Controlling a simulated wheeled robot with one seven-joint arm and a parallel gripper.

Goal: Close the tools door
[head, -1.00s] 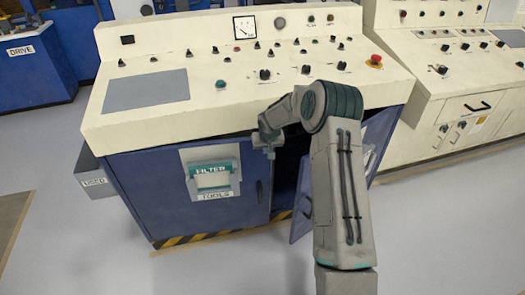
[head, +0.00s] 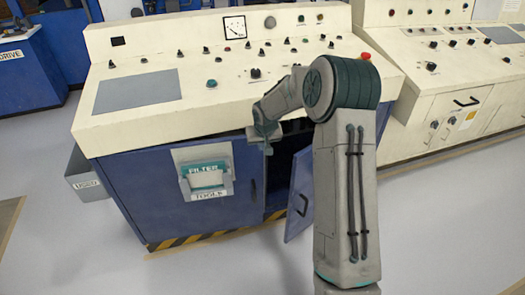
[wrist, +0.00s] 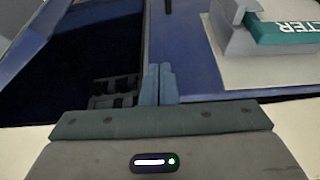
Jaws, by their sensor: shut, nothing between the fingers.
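The blue cabinet under the cream console has a left front panel (head: 150,200) with a TOOLS label (head: 209,194) below a FILTER holder (head: 206,178). This panel looks shut. To its right a blue door (head: 298,212) with a dark handle stands swung outward, beside a dark opening (head: 277,182). My arm hides much of this door. My gripper (head: 267,148) is at the top of the opening, near the panel's right edge. In the wrist view its fingers (wrist: 158,84) are together and empty, with the opening to the left and the panel (wrist: 187,60) to the right.
The console top (head: 200,65) overhangs the cabinet, close above my gripper. A grey USED bin (head: 88,185) sits at the cabinet's left side. Another cream console (head: 445,80) stands at right. The floor in front is clear.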

